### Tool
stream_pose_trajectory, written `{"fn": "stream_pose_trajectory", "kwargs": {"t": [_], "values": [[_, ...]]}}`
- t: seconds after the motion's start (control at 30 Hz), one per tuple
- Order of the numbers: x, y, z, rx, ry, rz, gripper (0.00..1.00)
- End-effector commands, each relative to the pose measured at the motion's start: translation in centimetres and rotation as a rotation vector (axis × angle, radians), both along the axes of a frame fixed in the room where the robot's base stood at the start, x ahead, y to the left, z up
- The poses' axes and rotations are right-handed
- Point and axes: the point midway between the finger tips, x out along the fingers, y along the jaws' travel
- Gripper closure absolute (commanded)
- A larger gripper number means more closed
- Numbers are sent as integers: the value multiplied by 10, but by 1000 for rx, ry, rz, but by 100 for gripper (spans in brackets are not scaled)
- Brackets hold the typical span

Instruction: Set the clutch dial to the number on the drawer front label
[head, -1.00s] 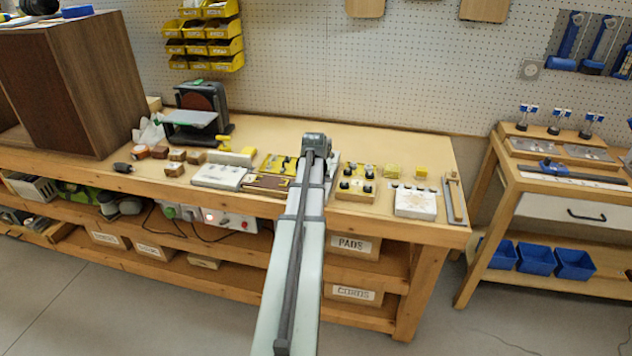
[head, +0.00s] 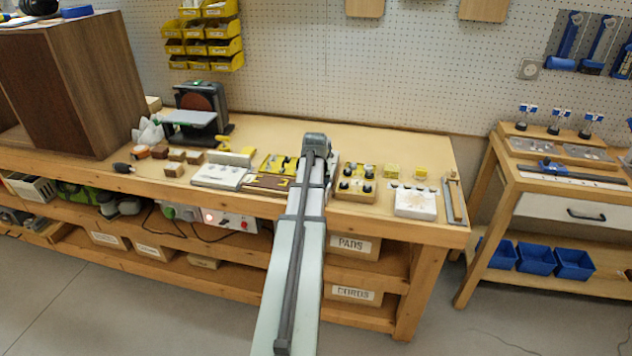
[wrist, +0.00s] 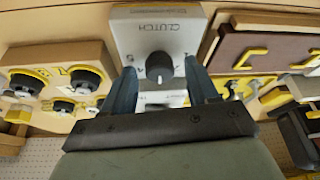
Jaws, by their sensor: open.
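In the wrist view the clutch dial (wrist: 159,67) is a round black knob with a light pointer line, on a pale plate (wrist: 140,35) lettered CLUTCH. Marks surround the knob but are too small to read surely. My gripper (wrist: 160,72) is open, with one dark blue finger to each side of the knob. I cannot tell whether the fingers touch it. In the head view my arm hides the gripper and most of the dial plate. No readable number on a drawer front label shows in either view.
Beside the plate are a wooden block with black knobs (head: 356,184) and a brown board with yellow handles (head: 270,180). A white box (head: 415,203) stands further right on the bench. A side table with a white, black-handled drawer (head: 560,209) stands at the right.

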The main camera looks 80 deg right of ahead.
Motion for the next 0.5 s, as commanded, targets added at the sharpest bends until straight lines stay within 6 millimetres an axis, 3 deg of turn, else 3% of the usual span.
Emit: {"fn": "stream_pose_trajectory", "kwargs": {"t": [0.27,0.5], "values": [[-1,4,10,-2,0,0,41],[-3,17,41,-2,0,0,41]]}}
